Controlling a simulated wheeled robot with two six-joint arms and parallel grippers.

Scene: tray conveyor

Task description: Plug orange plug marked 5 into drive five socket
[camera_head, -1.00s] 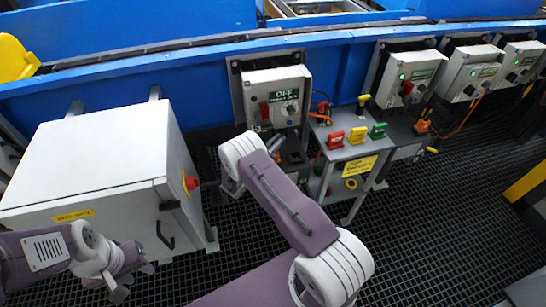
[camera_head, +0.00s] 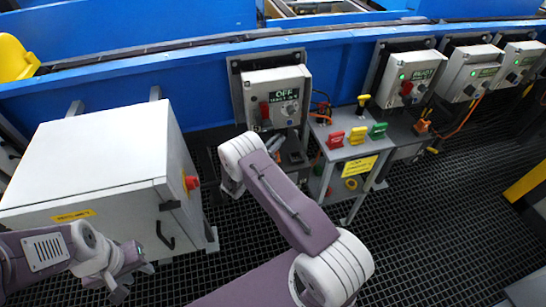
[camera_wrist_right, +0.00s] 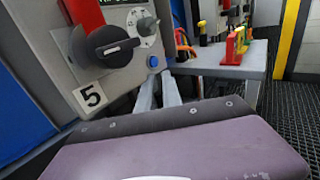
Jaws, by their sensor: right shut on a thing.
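The grey drive box (camera_head: 262,82) with a red switch and an OFF display hangs on the blue conveyor wall. In the right wrist view its number 5 label (camera_wrist_right: 91,97) shows close up, beside a black knob (camera_wrist_right: 105,47). I cannot make out its socket. My right gripper (camera_head: 231,188) is below and left of this box, largely hidden behind its own wrist. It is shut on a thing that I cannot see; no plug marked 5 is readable. My left gripper (camera_head: 134,283) is open and empty, low in front of the white cabinet.
The white cabinet (camera_head: 90,150) with a red stop button (camera_head: 192,182) stands at left. A small grey table (camera_head: 345,120) carries red (camera_head: 335,140), yellow (camera_head: 358,135) and green (camera_head: 378,130) handled pieces. Dark grating floor is free at right.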

